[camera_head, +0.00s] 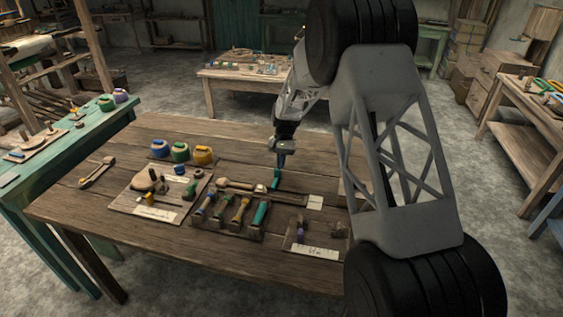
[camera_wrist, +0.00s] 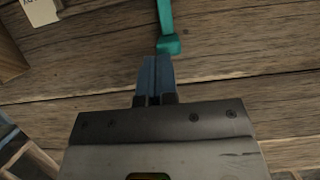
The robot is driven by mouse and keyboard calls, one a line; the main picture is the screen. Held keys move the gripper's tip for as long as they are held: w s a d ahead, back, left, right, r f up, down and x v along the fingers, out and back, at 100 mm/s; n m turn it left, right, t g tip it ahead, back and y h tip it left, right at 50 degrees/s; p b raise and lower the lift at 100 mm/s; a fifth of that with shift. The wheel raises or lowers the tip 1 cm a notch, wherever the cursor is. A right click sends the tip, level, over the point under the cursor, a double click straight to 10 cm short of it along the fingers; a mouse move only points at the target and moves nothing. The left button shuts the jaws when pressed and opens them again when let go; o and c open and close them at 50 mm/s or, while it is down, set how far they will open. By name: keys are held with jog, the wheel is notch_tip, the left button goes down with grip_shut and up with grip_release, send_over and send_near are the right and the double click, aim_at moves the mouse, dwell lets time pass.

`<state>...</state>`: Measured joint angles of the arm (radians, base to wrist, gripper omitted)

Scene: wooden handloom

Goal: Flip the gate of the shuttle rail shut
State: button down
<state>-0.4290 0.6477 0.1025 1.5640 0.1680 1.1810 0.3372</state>
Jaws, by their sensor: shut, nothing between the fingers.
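A teal bar, which looks like the gate (camera_head: 276,178), stands at the middle of the long wooden shuttle rail (camera_head: 245,186) on the table. In the wrist view the teal gate (camera_wrist: 167,30) runs down from the top edge and ends in a thicker tip. My gripper (camera_head: 279,168) is above the rail, close to the gate. In the wrist view its blue fingers (camera_wrist: 155,64) are shut together and empty, with their tips right by the gate's end. I cannot tell whether they touch it. The gate's far end is cut off in the wrist view.
A rack of several coloured-handled tools (camera_head: 230,213) lies in front of the rail. A board with round wooden parts (camera_head: 150,195) and several coloured spools (camera_head: 180,152) are to the left. A labelled board (camera_head: 315,250) is at the front right. Bare wood (camera_head: 225,140) lies behind.

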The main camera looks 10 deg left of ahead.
jog(key=shift+s+f, duration=0.1)
jog(key=shift+s, duration=2)
jog(key=shift+w, duration=0.5)
jog(key=w, duration=0.3)
jog(key=v, duration=1)
jog(key=shift+w, duration=0.1)
jog(key=w, duration=0.2)
jog(key=w+a, duration=0.1)
jog(key=w, duration=0.2)
jog(key=shift+w, duration=0.15)
